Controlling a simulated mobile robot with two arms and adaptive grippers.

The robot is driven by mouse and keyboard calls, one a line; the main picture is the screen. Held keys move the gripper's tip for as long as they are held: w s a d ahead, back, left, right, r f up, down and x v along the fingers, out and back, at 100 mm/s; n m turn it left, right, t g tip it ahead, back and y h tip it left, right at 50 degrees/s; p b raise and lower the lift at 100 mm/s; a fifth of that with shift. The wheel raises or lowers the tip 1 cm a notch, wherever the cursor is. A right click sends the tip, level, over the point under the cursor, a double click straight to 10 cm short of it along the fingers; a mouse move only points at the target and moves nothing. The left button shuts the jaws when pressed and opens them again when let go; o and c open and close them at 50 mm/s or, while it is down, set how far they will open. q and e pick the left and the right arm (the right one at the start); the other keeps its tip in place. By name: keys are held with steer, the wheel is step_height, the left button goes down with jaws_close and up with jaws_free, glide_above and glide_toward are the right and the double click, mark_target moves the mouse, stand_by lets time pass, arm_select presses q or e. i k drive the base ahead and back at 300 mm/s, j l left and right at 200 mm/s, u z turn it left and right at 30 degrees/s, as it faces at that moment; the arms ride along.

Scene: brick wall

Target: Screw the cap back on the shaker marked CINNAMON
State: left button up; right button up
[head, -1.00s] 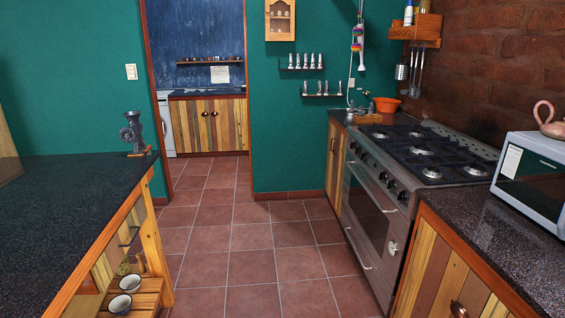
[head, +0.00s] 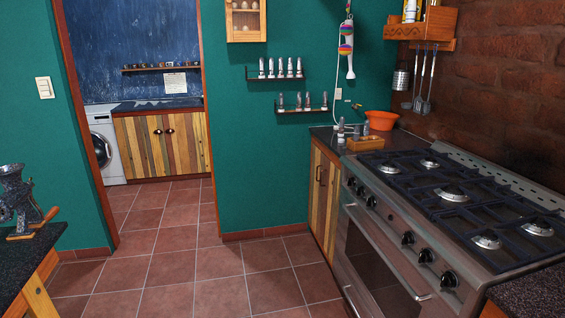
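Several small shakers (head: 280,68) stand in a row on the upper wall shelf on the green wall. More small shakers (head: 308,101) stand on the lower wall shelf (head: 300,110). A similar small upright item (head: 340,129) stands on the far counter, left of the wooden board. The labels are too small to read, so I cannot tell which one is marked CINNAMON. I cannot make out a loose cap. Neither of my grippers is in view.
The stove (head: 420,225) fills the right side, before the far counter (head: 325,134) with an orange bowl (head: 381,120) and wooden board (head: 365,143). A dark counter with a grinder (head: 18,200) is at left. The tiled floor (head: 190,265) between is clear.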

mark_target(355, 133)
steer(key=i+z, duration=0.35)
steer(key=i, duration=0.25)
steer(key=i+j+z, duration=0.15)
steer(key=i+z, duration=0.2)
steer(key=i, duration=0.25)
